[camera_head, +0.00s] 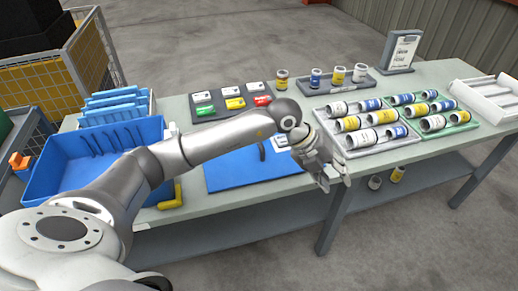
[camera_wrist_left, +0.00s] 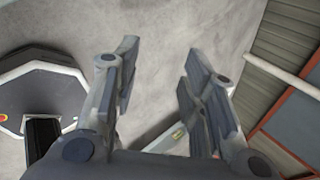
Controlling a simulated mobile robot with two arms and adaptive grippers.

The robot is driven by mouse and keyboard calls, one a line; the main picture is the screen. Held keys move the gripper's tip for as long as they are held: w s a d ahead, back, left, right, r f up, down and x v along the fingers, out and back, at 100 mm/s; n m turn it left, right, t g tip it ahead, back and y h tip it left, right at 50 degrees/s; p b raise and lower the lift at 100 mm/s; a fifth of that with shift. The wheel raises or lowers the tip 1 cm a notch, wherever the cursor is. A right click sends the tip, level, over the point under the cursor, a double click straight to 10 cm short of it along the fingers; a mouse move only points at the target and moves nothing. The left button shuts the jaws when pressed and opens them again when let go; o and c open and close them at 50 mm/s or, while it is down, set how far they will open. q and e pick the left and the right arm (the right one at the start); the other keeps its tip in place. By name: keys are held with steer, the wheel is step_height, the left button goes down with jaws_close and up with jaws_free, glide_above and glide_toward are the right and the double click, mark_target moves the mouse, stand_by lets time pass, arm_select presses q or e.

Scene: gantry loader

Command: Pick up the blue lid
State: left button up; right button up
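The blue lid (camera_head: 228,174) lies flat on the table, right of the blue bin, in the head view. A dark upright handle (camera_head: 262,151) shows near its middle, and my left forearm hides part of its far edge. My left gripper (camera_head: 334,181) hangs at the table's front edge, right of the lid and apart from it. In the left wrist view its two fingers (camera_wrist_left: 161,60) are spread with nothing between them. The lid is not seen in that view. My right gripper is in neither view.
A blue bin (camera_head: 42,186) stands left of the lid, partly behind my left arm. Trays of cans (camera_head: 372,145) lie to the right. A dark tray with coloured cards (camera_head: 205,111) is behind the lid. A yellow corner piece (camera_head: 170,203) sits at its left.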

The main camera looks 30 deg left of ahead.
arm_select(q)
steer(key=w+a+r+n+y, duration=0.1)
steer(key=a+y, duration=0.2)
steer(key=a, duration=0.4)
steer(key=w+a+r+n+y, duration=0.1)
steer(key=a+n+y, duration=0.1)
steer(key=a, duration=0.6)
steer(key=w+a+r+n+y, duration=0.1)
steer(key=a+y, duration=0.3)
steer(key=a, duration=0.3)
steer(key=shift+a+r+n+y, duration=0.3)
steer(key=shift+a+r+y, duration=0.05)
steer(key=shift+r+y, duration=0.05)
steer(key=shift+g, duration=0.3)
steer(key=x, duration=0.4)
steer(key=shift+w+a+f+p, duration=0.1)
steer(key=shift+a+p, duration=0.25)
steer(key=shift+a, duration=0.05)
steer(key=x, duration=0.1)
steer(key=p+x, duration=0.1)
steer(key=x, duration=0.3)
steer(key=shift+w+a, duration=0.2)
steer(key=shift+w, duration=0.2)
steer(key=shift+w+a+f, duration=0.15)
steer(key=shift+f, duration=0.3)
steer(key=shift+r, duration=0.1)
jaws_close()
